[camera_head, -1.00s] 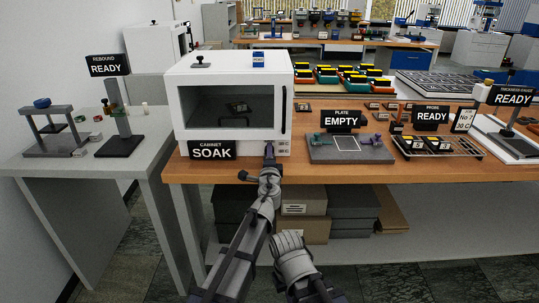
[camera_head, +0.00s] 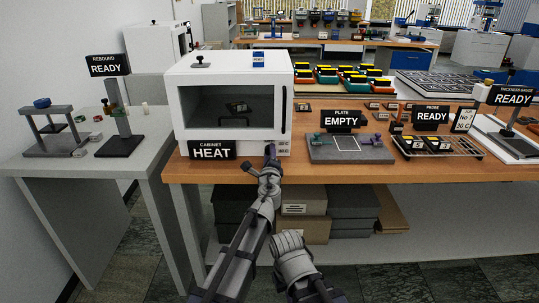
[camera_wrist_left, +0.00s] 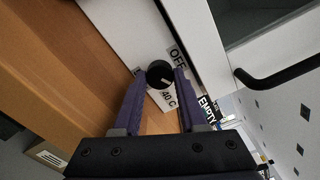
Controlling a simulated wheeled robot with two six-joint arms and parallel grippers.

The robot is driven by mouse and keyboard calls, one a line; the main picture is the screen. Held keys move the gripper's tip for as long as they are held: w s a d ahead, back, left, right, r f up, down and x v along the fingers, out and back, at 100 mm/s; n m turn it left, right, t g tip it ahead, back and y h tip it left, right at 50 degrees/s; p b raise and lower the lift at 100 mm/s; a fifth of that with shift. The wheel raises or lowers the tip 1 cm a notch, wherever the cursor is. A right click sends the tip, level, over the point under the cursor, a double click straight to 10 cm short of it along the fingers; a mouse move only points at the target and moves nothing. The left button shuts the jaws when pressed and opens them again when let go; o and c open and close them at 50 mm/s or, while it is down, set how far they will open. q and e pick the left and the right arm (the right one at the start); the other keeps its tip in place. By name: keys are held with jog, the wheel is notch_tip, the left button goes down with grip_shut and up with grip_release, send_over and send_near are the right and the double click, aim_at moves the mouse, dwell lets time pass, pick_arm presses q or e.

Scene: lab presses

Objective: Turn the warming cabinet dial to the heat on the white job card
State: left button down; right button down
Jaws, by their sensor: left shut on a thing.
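The white warming cabinet (camera_head: 184,95) stands on the wooden bench, and its sign (camera_head: 212,151) reads CABINET HEAT. Its black dial (camera_wrist_left: 159,74) shows in the left wrist view, with a pale pointer mark and labels reading OFF (camera_wrist_left: 177,58) and 40 C (camera_wrist_left: 169,98) beside it. Another label is partly hidden by a finger. My left gripper (camera_wrist_left: 158,78) is shut on the dial, with a purple finger on each side. The white job card (camera_head: 463,121) stands at the right; its heat figure is too small to read.
A plate fixture (camera_head: 350,156) with an EMPTY sign stands right of the cabinet, then a probe tray (camera_head: 440,152). The black cabinet door handle (camera_wrist_left: 275,76) is close to the left gripper. A grey side table (camera_head: 60,165) stands left.

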pick_arm(q)
jog(key=c, duration=0.7)
grip_release()
jog(key=shift+c, duration=0.2)
jog(key=shift+s, duration=0.15)
jog(key=s, duration=0.7)
jog(key=shift+s, duration=0.3)
pick_arm(e)
jog(key=shift+s+d, duration=0.65)
jog(key=shift+s, duration=0.2)
